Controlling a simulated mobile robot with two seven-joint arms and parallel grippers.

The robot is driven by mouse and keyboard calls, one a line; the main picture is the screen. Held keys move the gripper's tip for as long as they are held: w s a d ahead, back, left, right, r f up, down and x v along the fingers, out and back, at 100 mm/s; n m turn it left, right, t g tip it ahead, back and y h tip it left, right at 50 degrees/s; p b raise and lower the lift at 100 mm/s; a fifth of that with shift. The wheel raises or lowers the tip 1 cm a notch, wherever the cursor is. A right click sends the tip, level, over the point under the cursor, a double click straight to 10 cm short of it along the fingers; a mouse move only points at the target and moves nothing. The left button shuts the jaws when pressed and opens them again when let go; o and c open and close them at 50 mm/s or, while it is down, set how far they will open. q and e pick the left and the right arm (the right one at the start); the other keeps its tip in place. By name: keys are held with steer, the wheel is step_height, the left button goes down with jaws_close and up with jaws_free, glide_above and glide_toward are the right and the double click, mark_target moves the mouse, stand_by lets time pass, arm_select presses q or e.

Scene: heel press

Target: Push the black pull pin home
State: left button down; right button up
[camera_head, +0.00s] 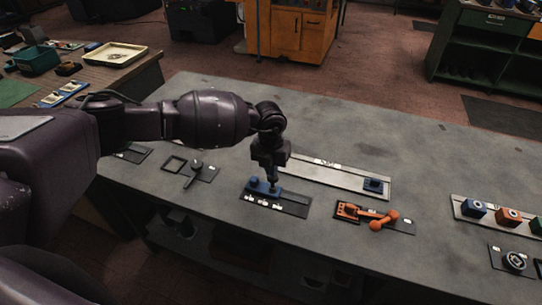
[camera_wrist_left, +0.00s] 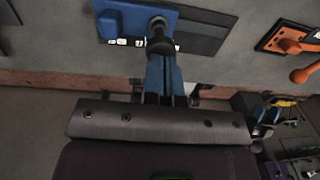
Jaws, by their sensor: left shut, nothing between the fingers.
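My left gripper (camera_head: 272,184) reaches down over a blue block (camera_head: 256,184) on a dark base plate at the middle of the bench. It is shut and empty, pointing down at the block's right part. In the left wrist view the gripper (camera_wrist_left: 162,60) comes up from below to the blue block (camera_wrist_left: 127,20). A black, round-headed pin (camera_wrist_left: 160,42) stands at the block's right part, in line with the fingertips. The tips look close to or against it; I cannot tell whether they touch. My right gripper is not in view.
An orange fixture with a ball-ended handle (camera_head: 383,222) lies to the right. A black lever on a plate (camera_head: 194,172) is to the left. The bench (camera_head: 440,160) is clear at the back right.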

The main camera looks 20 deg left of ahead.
arm_select(q)
steer(key=shift+f, duration=0.55)
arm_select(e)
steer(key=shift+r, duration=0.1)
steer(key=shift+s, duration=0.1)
